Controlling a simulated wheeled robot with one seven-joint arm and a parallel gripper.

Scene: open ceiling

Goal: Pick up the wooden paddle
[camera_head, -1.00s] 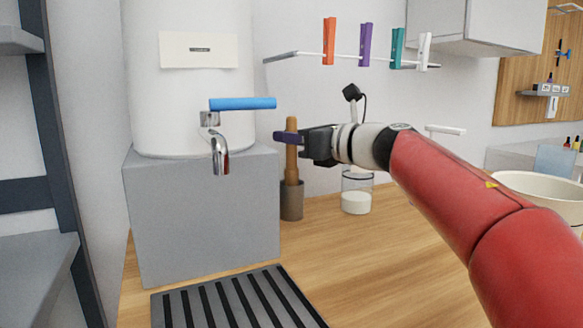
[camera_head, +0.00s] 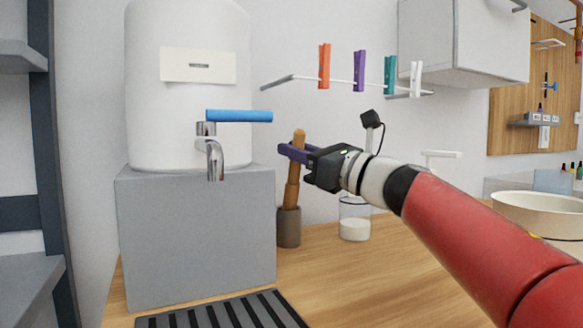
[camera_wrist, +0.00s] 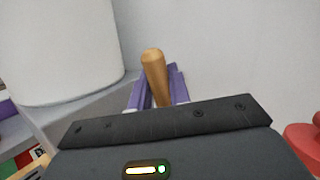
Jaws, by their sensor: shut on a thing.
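The wooden paddle (camera_head: 292,190) stands in a small grey cup (camera_head: 288,228) beside the grey block, its lower end hidden inside the cup. It leans slightly, with its top to the right. My gripper (camera_head: 294,150) is shut on the upper part of the handle, with its purple fingers on either side. In the wrist view the rounded handle top (camera_wrist: 154,70) rises between the purple fingers (camera_wrist: 157,92).
A white tank with a blue-handled tap (camera_head: 240,116) stands on a grey block (camera_head: 195,240) to the left. Coloured clips (camera_head: 359,70) hang above on a rail. A slotted tray (camera_head: 225,312) lies in front.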

